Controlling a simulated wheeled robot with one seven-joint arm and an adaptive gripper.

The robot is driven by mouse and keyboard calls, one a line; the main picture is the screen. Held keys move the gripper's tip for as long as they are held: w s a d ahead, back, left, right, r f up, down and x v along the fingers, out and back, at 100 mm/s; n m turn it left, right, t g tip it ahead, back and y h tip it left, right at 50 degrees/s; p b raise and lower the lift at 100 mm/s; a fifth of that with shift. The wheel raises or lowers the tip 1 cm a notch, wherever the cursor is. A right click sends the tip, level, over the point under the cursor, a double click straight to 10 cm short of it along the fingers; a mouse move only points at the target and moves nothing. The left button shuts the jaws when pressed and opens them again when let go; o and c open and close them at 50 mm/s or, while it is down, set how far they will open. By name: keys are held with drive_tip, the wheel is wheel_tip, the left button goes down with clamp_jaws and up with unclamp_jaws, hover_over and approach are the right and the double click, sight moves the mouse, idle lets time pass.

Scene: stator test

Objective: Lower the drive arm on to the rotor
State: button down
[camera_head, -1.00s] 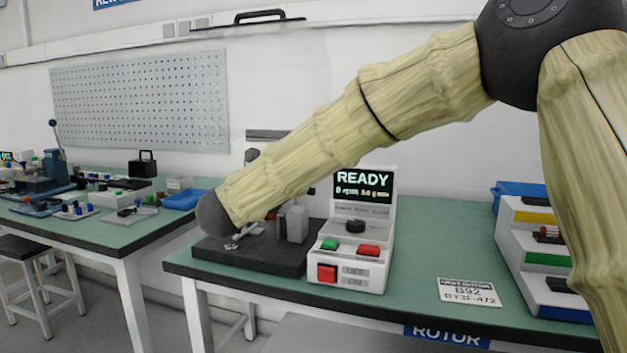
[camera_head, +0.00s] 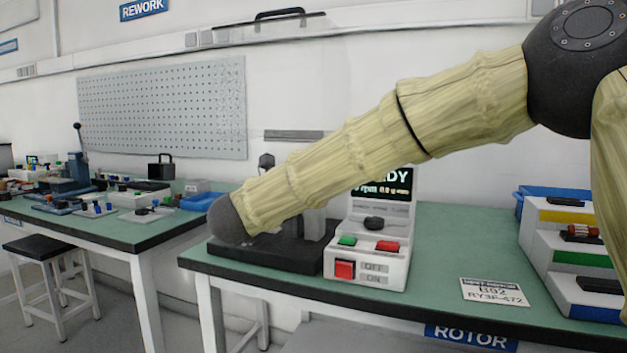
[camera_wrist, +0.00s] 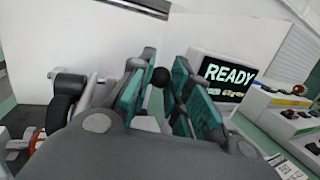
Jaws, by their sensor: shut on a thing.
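In the wrist view my gripper (camera_wrist: 158,92) has its two teal-padded fingers closed around a black ball knob (camera_wrist: 160,76), which appears to be the drive arm's handle. A black wheel (camera_wrist: 66,98) on a grey bracket stands left of the fingers. A coppery and red part (camera_wrist: 36,142), possibly the rotor, shows low at the left edge, mostly cut off. I cannot tell whether the wheel touches it. In the head view my forearm hides the gripper and most of the fixture. The fixture's black base (camera_head: 285,257) shows below the arm.
The white console (camera_head: 368,250) with green and red buttons stands right of the fixture; its screen (camera_wrist: 228,78) reads READY. A label plate (camera_head: 494,292) lies on the green bench. A stepped rack (camera_head: 570,250) is at right. A second bench (camera_head: 130,232) and stool stand left.

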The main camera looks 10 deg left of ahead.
drive_tip(key=shift+w+d+f, duration=0.1)
drive_tip(key=shift+f, duration=0.6)
drive_tip(key=c, duration=1.7)
unclamp_jaws()
drive_tip(key=o, duration=0.4)
drive_tip(key=shift+w+f, duration=0.1)
drive_tip(key=shift+w, duration=0.2)
drive_tip(key=shift+s+r, duration=0.2)
drive_tip(key=shift+r, duration=0.1)
drive_tip(key=v, duration=1.2)
drive_tip(key=shift+r, duration=0.1)
